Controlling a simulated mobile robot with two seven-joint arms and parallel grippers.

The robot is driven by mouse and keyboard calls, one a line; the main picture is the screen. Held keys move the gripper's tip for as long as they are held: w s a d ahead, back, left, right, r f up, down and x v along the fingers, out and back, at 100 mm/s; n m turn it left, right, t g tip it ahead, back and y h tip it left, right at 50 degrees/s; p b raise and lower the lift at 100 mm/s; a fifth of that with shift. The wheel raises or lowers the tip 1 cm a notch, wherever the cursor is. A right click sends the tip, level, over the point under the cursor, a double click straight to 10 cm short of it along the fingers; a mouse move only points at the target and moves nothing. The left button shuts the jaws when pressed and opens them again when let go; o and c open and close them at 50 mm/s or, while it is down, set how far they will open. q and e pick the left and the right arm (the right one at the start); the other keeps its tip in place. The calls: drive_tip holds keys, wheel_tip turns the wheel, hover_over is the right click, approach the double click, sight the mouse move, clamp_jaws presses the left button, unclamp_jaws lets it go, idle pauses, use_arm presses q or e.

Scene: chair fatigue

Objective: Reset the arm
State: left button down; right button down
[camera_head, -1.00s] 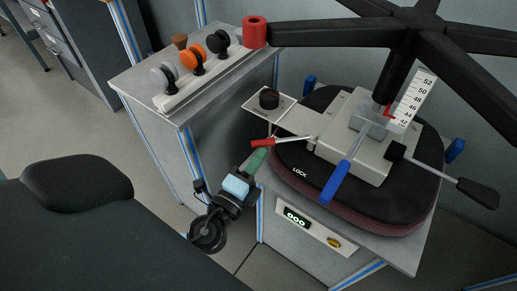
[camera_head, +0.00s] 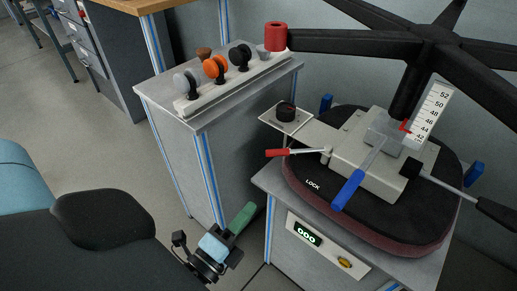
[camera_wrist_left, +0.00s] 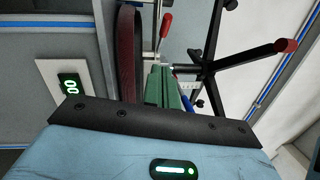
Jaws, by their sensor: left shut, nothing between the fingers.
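My left gripper (camera_head: 244,214) has green fingers, shut and empty. In the head view it hangs low in front of the gap between the cabinet and the test stand, below and left of the red-handled lever (camera_head: 278,152), apart from it. The left wrist view shows its green fingers (camera_wrist_left: 166,86) pressed together. The lever reaches left from a grey mechanism (camera_head: 350,150) on the black seat pad (camera_head: 310,200), marked LOCK; its red handle also shows in the left wrist view (camera_wrist_left: 166,24). My right gripper is not in view.
A cabinet (camera_head: 166,140) bears a rack of round-ended tools (camera_head: 213,88). The stand's front has a display (camera_head: 306,234) reading 000 and a yellow button (camera_head: 344,262). A black chair base (camera_head: 420,50) rises above the seat; blue handles (camera_head: 347,190) stick out. Floor shows between cabinet and stand.

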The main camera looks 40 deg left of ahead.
use_arm(q)
drive_tip(key=shift+s, duration=0.5)
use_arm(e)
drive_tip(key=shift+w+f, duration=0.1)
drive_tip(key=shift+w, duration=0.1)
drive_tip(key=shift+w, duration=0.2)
